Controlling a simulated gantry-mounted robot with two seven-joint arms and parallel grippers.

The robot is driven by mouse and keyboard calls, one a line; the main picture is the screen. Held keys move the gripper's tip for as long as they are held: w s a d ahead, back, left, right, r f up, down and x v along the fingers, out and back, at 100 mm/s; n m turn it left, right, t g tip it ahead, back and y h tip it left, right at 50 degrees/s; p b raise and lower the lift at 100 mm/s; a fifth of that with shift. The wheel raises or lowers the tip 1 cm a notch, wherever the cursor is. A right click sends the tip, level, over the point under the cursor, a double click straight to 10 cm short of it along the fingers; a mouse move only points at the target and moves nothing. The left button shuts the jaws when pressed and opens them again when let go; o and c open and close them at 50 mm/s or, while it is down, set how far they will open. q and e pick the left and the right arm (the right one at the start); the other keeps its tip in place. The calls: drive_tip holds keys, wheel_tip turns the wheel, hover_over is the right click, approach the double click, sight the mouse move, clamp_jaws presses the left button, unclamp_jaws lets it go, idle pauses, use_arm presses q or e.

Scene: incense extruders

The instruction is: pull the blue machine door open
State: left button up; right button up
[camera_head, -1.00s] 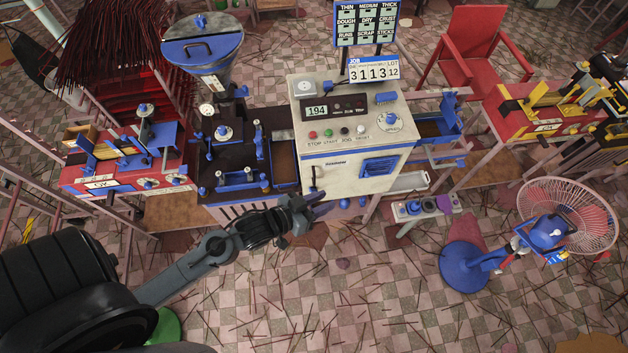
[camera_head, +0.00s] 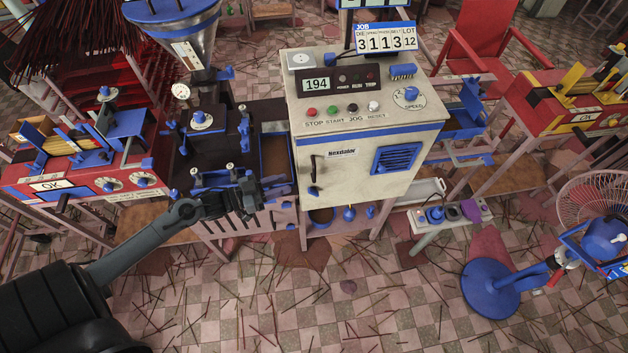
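The machine cabinet (camera_head: 345,130) stands in the middle of the view, cream with blue trim. Its front door panel (camera_head: 345,182) is cream with a blue louvred vent (camera_head: 397,158) and looks shut. A dark upright handle (camera_head: 313,168) sits near the door's left edge. My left gripper (camera_head: 254,190) is left of the handle and apart from it, in front of the dark extruder section. Its dark fingers blend into the parts behind, so I cannot tell whether they are open. My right gripper is not in view.
A red machine (camera_head: 95,180) stands at the left and a red and yellow one (camera_head: 560,105) at the right. A blue-based fan (camera_head: 492,287) and a low switch stand (camera_head: 445,217) are at the right. The tiled floor in front is open, strewn with sticks.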

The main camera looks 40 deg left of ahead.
sight(314, 180)
use_arm(q)
drive_tip(key=x, duration=1)
drive_tip(key=shift+w+d+b, duration=0.2)
drive_tip(key=shift+w+b, duration=0.1)
drive_tip(key=shift+b, duration=0.1)
clamp_jaws()
